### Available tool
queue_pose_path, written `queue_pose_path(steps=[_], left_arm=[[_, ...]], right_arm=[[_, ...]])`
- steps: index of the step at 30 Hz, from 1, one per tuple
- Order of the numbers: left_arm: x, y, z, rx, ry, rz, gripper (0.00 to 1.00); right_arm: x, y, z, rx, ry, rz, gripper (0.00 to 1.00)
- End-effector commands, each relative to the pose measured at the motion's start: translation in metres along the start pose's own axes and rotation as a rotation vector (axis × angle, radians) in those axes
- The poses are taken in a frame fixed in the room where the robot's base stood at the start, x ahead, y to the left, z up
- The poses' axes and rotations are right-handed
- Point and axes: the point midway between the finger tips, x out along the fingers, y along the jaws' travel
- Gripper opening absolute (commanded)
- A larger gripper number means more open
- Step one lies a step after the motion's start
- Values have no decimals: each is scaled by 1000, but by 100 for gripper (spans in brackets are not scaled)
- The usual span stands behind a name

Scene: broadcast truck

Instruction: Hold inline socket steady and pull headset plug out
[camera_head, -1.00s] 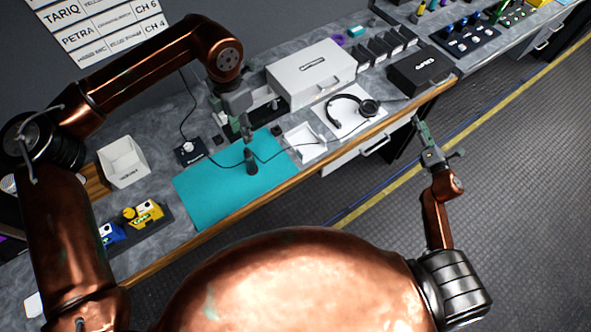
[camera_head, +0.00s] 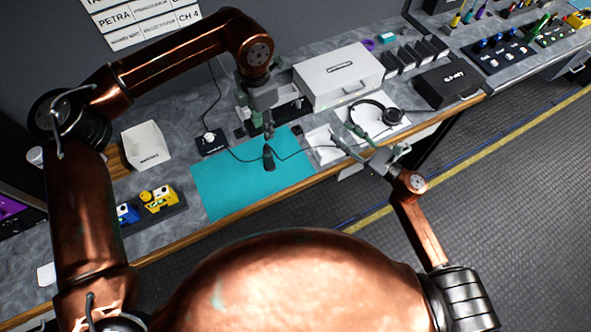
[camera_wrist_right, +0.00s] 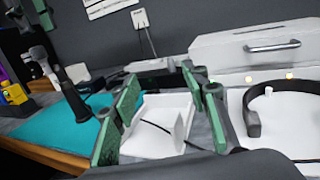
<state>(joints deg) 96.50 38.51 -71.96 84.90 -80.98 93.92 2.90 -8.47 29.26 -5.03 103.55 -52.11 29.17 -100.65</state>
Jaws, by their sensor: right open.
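A black upright piece (camera_head: 268,160) with a grey top stands on the teal mat (camera_head: 220,190). The wrist view shows this piece tilted (camera_wrist_right: 72,98), with a grey part (camera_wrist_right: 40,55) at its top. I cannot tell socket from plug there. My left gripper (camera_head: 256,122) is just above and behind it, its fingers apart and seemingly empty. My right gripper (camera_head: 345,135) is open and empty, above the bench front near the white tray (camera_head: 318,158); its green fingers frame the tray (camera_wrist_right: 183,150) in the wrist view. The headset (camera_head: 378,115) lies on a white sheet.
A thin black cable runs from a small black box (camera_head: 210,143) past the black piece towards the tray. A white drawer case (camera_head: 335,78) and a black box (camera_head: 450,82) stand at the back and right. Yellow and blue items (camera_head: 155,198) sit left of the mat.

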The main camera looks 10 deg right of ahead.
Motion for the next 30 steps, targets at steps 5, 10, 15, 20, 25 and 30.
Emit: queue_pose_path(steps=[5, 10, 15, 20, 25, 30], left_arm=[[0, 0, 0, 0, 0, 0, 29], [0, 0, 0, 0, 0, 0, 29], [0, 0, 0, 0, 0, 0, 29], [0, 0, 0, 0, 0, 0, 29], [0, 0, 0, 0, 0, 0, 29], [0, 0, 0, 0, 0, 0, 29]], right_arm=[[27, 92, -19, -5, 22, 162, 41], [37, 154, -31, -1, 35, 264, 41], [41, 183, -43, 22, 56, 294, 41], [53, 191, -46, 29, 59, 299, 41], [77, 198, -47, 27, 58, 298, 41], [100, 204, -48, 29, 59, 296, 41]])
